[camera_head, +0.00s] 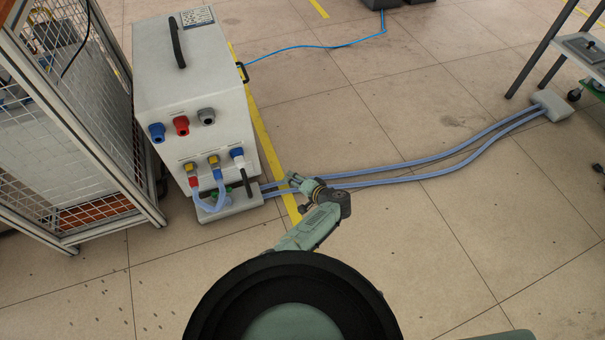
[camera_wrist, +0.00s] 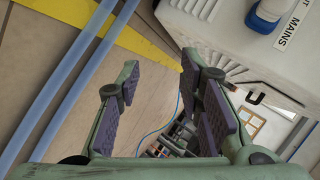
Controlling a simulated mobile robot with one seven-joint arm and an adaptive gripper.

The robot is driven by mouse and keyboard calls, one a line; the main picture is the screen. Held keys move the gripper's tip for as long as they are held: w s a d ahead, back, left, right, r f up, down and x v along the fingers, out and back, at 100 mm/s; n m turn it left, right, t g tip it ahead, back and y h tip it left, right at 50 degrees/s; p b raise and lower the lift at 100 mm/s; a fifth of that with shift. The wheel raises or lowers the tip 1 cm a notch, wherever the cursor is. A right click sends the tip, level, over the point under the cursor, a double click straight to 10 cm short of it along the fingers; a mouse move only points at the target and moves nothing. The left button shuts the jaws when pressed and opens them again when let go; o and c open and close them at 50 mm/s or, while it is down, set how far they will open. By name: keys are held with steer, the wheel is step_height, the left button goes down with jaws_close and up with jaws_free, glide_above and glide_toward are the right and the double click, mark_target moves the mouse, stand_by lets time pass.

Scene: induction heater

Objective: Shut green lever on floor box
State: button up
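The floor box (camera_head: 232,206) is a low pale box at the front foot of the white cabinet in the head view. Small green parts (camera_head: 214,191) show on its top, partly hidden by hoses; I cannot tell the lever's exact position. My gripper (camera_head: 290,180) is just right of the floor box, apart from it, over the blue hoses. In the wrist view my gripper (camera_wrist: 160,75) is open, with nothing between its purple-padded fingers. I cannot make out the green lever in the wrist view.
The white cabinet (camera_head: 195,90) stands behind the floor box and also shows in the wrist view (camera_wrist: 225,35). Blue hoses (camera_head: 430,165) run right to a small grey box (camera_head: 552,105). A mesh cage (camera_head: 70,120) stands left. Floor in front is clear.

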steer(key=shift+n+h, duration=0.4)
steer(key=d, duration=0.1)
steer(key=w+d+r, duration=0.1)
steer(key=d+r, duration=0.1)
steer(key=shift+w+r, duration=0.25)
